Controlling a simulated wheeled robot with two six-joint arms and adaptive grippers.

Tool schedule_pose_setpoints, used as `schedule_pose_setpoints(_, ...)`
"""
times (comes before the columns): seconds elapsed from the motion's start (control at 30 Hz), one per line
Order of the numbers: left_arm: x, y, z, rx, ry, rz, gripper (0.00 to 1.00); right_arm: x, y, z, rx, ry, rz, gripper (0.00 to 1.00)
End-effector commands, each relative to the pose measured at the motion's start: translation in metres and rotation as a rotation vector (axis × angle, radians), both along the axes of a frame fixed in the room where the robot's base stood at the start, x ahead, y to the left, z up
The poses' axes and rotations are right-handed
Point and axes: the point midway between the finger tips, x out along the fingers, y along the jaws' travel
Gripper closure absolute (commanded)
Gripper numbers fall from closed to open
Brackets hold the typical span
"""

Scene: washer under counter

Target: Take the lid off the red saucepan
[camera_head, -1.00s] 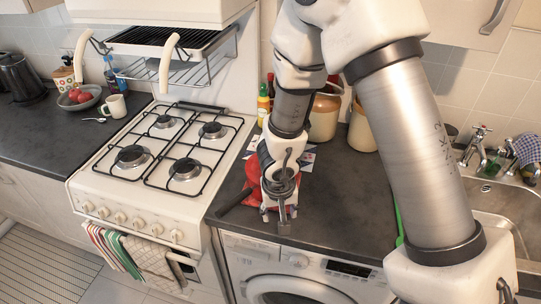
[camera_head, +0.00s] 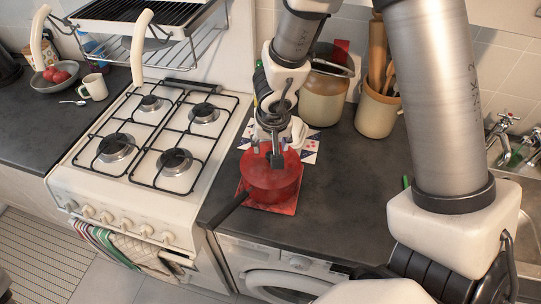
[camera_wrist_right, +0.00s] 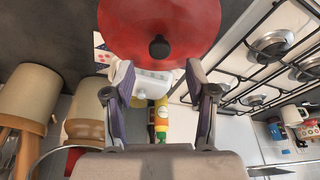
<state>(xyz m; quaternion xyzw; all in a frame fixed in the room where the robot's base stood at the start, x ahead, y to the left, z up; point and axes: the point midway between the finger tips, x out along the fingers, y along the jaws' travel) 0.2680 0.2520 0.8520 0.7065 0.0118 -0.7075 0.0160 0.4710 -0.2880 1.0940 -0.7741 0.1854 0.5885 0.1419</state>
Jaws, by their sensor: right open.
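The red saucepan (camera_head: 270,185) stands on a red mat (camera_head: 283,207) on the dark counter, its dark handle (camera_head: 230,212) pointing to the lower left. Its red lid (camera_wrist_right: 185,25) is on and has a black knob (camera_wrist_right: 159,47), seen from above in the right wrist view. My right gripper (camera_head: 268,148) is above the lid, pointing down. In the right wrist view its fingers (camera_wrist_right: 159,72) are open and apart, with the knob beyond the tips, roughly centred between them. Nothing is held. My left gripper is not in view.
The gas hob (camera_head: 150,140) is left of the saucepan. Pottery jars (camera_head: 325,92) and a utensil crock (camera_head: 376,108) stand behind it. A patterned card (camera_head: 311,147) lies by the mat. A yellow bottle (camera_wrist_right: 160,118) is near the wall. The counter right of the saucepan is clear.

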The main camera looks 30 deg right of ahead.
Motion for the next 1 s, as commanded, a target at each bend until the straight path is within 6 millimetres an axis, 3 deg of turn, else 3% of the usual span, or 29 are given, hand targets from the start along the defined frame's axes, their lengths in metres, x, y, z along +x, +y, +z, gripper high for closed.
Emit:
schedule_pose_setpoints(0.27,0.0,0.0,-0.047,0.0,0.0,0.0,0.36,0.006,-0.004,-0.05,0.0,0.002,-0.001,0.44)
schedule_pose_setpoints(0.53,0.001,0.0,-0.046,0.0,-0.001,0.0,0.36,0.008,-0.005,-0.05,-0.001,0.0,0.0,0.44)
schedule_pose_setpoints(0.57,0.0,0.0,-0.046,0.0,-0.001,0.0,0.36,0.008,-0.005,-0.05,-0.001,0.0,0.0,0.5)
schedule_pose_setpoints(0.7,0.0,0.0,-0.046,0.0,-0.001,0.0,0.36,0.008,-0.005,-0.05,-0.001,0.0,0.0,1.0)
schedule_pose_setpoints(1.0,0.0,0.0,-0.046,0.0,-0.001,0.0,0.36,0.008,-0.005,-0.05,0.0,0.001,0.0,1.0)
